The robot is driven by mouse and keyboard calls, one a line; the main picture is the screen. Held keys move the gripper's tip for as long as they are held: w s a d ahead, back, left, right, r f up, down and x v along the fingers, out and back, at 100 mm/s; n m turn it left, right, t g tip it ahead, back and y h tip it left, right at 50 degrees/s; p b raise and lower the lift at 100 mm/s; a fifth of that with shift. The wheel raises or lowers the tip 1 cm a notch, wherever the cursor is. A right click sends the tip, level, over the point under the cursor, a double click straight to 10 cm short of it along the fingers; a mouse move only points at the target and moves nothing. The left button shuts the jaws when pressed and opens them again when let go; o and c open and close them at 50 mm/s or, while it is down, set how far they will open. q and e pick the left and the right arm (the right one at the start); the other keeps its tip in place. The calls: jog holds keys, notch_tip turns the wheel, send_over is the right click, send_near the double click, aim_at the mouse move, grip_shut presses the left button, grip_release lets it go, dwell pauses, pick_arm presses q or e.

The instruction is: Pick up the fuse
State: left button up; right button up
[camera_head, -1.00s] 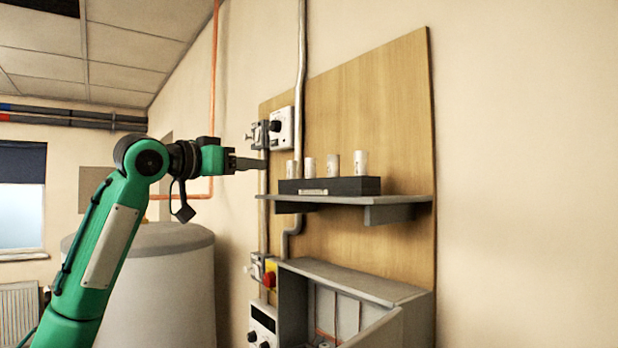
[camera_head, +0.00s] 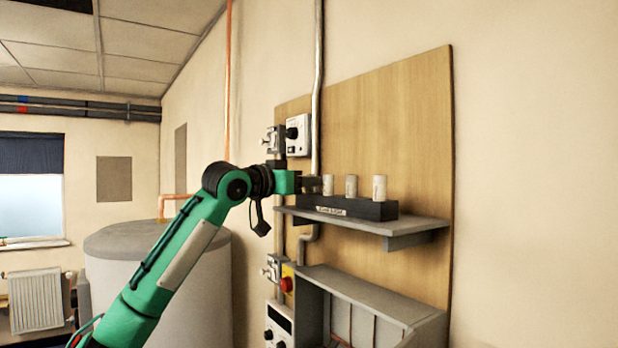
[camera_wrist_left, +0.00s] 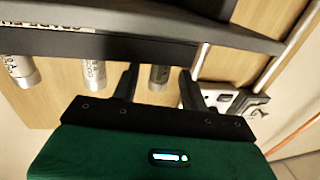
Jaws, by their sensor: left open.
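White cylindrical fuses stand upright in a dark, labelled holder block (camera_head: 370,211) on the grey shelf. Three show in the head view: a left one (camera_head: 328,184), a middle one (camera_head: 351,186) and a right one (camera_head: 380,188). My left gripper (camera_head: 314,185) is at the left end of the row, level with the fuses, hiding that end. In the left wrist view, which looks upside down, my left gripper (camera_wrist_left: 160,88) is open. A fuse (camera_wrist_left: 158,77) appears between its two fingers; I cannot tell if they touch it. My right gripper is not in view.
The grey shelf (camera_head: 420,224) juts from a wooden board (camera_head: 400,120). A grey open box (camera_head: 370,290) is below it. A dial box (camera_head: 298,135) and a vertical pipe (camera_head: 317,90) are close above my gripper. A grey tank (camera_head: 195,290) stands behind my arm.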

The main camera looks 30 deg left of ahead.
pick_arm(q)
jog(key=shift+x, duration=0.8)
jog(key=shift+s, duration=0.1)
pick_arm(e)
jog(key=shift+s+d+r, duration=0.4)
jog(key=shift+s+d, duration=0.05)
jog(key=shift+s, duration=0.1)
